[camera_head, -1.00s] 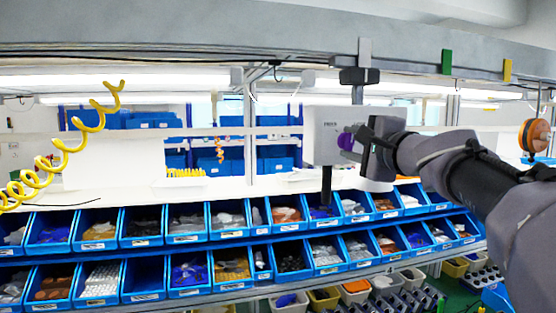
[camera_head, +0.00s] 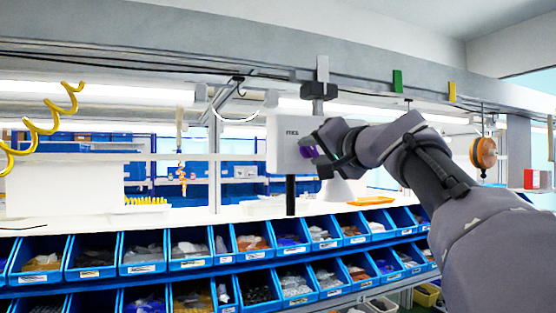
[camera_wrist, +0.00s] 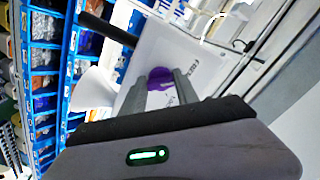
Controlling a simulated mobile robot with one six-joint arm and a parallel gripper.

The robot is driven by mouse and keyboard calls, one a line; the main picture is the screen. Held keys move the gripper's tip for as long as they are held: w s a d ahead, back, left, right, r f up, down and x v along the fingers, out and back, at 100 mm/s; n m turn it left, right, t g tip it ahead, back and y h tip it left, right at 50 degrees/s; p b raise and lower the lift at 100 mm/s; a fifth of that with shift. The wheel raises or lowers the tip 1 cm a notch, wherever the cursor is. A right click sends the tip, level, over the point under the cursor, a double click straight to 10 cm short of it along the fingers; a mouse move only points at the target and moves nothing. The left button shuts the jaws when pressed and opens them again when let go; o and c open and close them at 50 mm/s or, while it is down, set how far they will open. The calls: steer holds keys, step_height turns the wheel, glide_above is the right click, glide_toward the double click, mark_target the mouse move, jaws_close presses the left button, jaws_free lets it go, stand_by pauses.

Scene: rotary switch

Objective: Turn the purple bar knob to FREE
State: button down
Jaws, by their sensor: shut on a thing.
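The white switch box (camera_head: 281,150) hangs from the overhead rail, with small dark lettering near its top that I cannot read surely. The purple bar knob (camera_head: 307,152) is on its face, largely hidden by my gripper (camera_head: 314,150) in the head view. In the wrist view, the purple knob (camera_wrist: 157,80) shows between the two grey fingers of my gripper (camera_wrist: 160,73), which are shut on it. The white face of the box (camera_wrist: 172,48) lies just beyond the fingertips. The bar's exact angle is hidden by the fingers.
Blue bins (camera_head: 190,245) with parts stand in rows below the box. A dark post (camera_head: 290,195) runs down under it. An orange disc-shaped thing (camera_head: 483,153) hangs at the right. A yellow coiled hose (camera_head: 40,130) hangs at the left.

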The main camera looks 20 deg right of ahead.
steer(key=shift+r+n+b, duration=0.15)
steer(key=shift+n+b, duration=0.15)
steer(key=shift+n, duration=0.3)
steer(key=c, duration=1.3)
jaws_free()
steer(key=o, duration=0.4)
